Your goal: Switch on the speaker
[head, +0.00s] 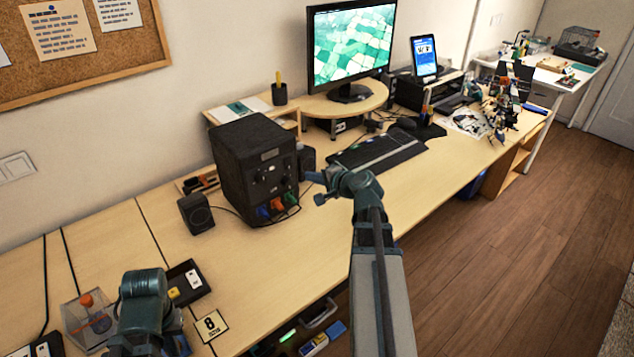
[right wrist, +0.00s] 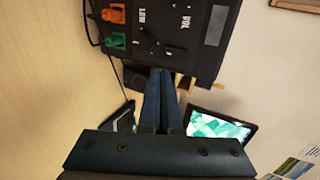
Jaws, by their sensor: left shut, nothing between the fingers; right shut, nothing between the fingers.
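A large black box (head: 255,168) with knobs and orange, green and blue plugs low on its front stands on the desk. In the right wrist view the box (right wrist: 170,35) fills the top, with a grey display and upside-down lettering that includes "VOL". A small black speaker (head: 196,213) sits to its left, with a cable. My right gripper (head: 314,180) is shut and empty, apart from the box, to the right of its front.
A dark tray (head: 188,298) with small blocks, a clear container (head: 78,325) and a card marked 8 (head: 211,325) lie near the left arm. A keyboard (head: 375,154) and monitor (head: 352,45) are farther back. The desk between box and front edge is clear.

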